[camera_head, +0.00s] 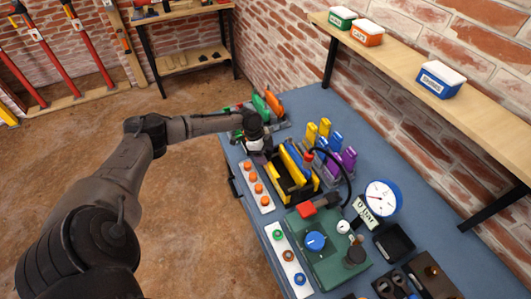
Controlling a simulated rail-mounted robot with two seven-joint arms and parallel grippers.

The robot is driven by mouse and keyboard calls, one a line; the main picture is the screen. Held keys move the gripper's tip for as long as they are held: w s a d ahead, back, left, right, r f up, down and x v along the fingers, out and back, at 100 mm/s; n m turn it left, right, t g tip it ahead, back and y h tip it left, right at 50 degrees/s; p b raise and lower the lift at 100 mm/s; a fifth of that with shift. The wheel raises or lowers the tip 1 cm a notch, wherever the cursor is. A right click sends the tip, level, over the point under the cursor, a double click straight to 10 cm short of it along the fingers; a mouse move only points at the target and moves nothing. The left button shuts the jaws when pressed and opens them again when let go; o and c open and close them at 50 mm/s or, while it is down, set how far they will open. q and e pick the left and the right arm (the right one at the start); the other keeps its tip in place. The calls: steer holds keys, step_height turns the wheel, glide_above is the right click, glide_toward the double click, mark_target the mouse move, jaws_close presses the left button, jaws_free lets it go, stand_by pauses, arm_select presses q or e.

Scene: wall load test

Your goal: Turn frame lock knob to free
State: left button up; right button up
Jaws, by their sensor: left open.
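My left arm reaches in from the left, and its gripper (258,148) is over the far left part of the blue bench (375,130). It is open, with its fingers close to the bench items, and I cannot tell whether they touch anything. A yellow and black frame (290,185) with blue pieces stands just to the right and nearer. A blue round knob (315,241) sits on a green unit (330,265) at the front. No label shows which part is the frame lock knob. My right gripper is not in view.
A white strip with orange buttons (259,188) lies along the left bench edge. A gauge (382,198) with a "0 bar" sign stands at the right. Yellow, blue and purple clamps (330,145) stand behind the frame. A wall shelf (430,85) holds small boxes.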

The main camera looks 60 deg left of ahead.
arm_select(q)
steer(key=c, duration=0.9)
steer(key=shift+r+n+p, duration=0.15)
steer(key=shift+n+p, duration=0.15)
steer(key=shift+p, duration=0.3)
steer(key=n+y+p, duration=0.1)
steer(key=n+p, duration=0.3)
steer(key=p, duration=0.2)
steer(key=n+t+y+p, duration=0.1)
steer(key=n+y+p, duration=0.1)
steer(key=n+p, duration=0.3)
steer(key=n+y+p, duration=0.2)
steer(key=n+p, duration=0.2)
steer(key=p, duration=0.3)
steer(key=shift+d+r+n+p, duration=0.15)
steer(key=shift+d+n+p, duration=0.2)
steer(key=shift+n, duration=0.05)
steer(key=shift+f+n+y+p, duration=0.2)
steer(key=shift+n+y+p, duration=0.5)
steer(key=shift+n+p, duration=0.85)
steer(key=shift+n, duration=0.35)
steer(key=shift+a, duration=0.1)
steer(key=o, duration=0.9)
steer(key=shift+f, duration=0.1)
